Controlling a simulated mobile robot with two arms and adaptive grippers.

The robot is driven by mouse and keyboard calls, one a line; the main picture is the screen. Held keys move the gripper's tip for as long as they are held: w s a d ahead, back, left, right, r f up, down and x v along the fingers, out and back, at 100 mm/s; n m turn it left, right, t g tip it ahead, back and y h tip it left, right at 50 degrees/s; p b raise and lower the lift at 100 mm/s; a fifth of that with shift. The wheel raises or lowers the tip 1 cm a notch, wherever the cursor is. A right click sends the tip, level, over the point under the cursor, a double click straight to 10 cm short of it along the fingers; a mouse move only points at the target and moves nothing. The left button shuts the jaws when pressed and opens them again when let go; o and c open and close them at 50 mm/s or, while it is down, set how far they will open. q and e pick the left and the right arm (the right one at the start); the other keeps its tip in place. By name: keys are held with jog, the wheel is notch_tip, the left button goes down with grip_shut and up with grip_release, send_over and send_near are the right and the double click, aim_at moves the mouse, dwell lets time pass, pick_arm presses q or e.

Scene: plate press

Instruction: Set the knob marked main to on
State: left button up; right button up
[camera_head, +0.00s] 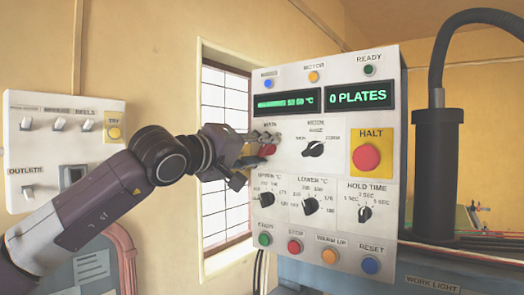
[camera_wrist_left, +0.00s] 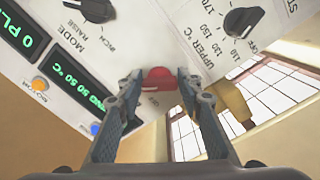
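The red main knob (camera_head: 267,149) sits on the upper left of the white control panel, below the left display. Its marking is partly hidden by my left gripper (camera_head: 246,160), which reaches it from the left. In the left wrist view the red knob (camera_wrist_left: 160,78) lies between the two fingertips of my left gripper (camera_wrist_left: 159,84). The fingers stand apart, one on each side of it; I cannot tell whether they press on it. The knob's exact setting is too small to read. My right gripper is not in view.
The white panel (camera_head: 337,83) also carries a mode knob (camera_head: 313,149), a red HALT button (camera_head: 366,157), upper (camera_head: 267,199) and lower temperature knobs (camera_head: 311,204), and a hold time knob (camera_head: 364,213). Several push buttons line its bottom. A switch box (camera_head: 75,148) hangs on the left wall.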

pick_arm(q)
jog(key=o, duration=0.4)
jog(key=shift+c, duration=0.2)
jog(key=v, duration=1.2)
